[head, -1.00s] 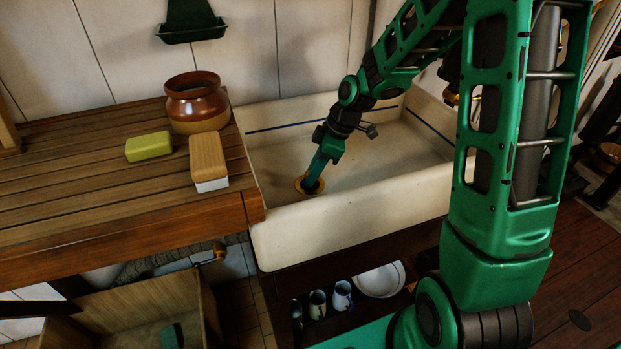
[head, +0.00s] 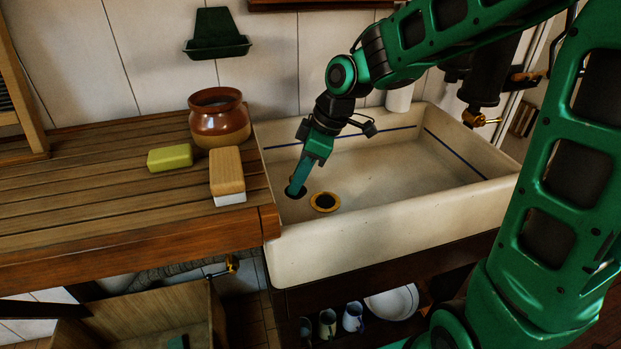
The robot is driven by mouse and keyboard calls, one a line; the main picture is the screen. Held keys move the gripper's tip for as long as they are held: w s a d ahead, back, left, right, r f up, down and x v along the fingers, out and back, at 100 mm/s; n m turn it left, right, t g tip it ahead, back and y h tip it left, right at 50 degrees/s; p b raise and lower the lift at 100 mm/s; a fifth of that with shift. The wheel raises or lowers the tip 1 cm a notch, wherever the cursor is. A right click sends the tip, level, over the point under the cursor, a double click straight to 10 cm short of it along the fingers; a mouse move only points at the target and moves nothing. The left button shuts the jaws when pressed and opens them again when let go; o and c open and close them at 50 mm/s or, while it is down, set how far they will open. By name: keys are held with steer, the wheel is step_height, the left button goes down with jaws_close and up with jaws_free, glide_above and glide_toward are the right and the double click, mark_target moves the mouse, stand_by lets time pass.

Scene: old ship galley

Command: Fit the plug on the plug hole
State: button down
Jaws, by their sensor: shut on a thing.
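The plug hole (head: 324,202) is a dark opening with a brass ring in the floor of the white sink (head: 335,246), near its left end. My gripper (head: 298,186) points down into the sink, to the left of the hole and apart from it in the picture. It is shut on the plug (head: 294,193), a small dark disc mostly hidden by the fingers. I cannot tell how high the plug is above the sink floor.
A wooden counter (head: 90,195) adjoins the sink on the left. On it are a brown pot (head: 219,122), a green sponge or soap block (head: 170,158) and a wooden brush (head: 227,172). A brass tap (head: 480,118) is at the back right. The sink's right side is clear.

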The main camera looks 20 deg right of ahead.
steer(key=shift+w+d+r, duration=0.1)
steer(key=shift+r, duration=0.1)
steer(key=w+d, duration=0.5)
steer(key=d, duration=0.4)
steer(key=shift+d+f, duration=0.15)
steer(key=shift+f, duration=4.55)
steer(key=shift+f, duration=0.75)
steer(key=c, duration=1.5)
jaws_free()
steer(key=shift+o, duration=0.2)
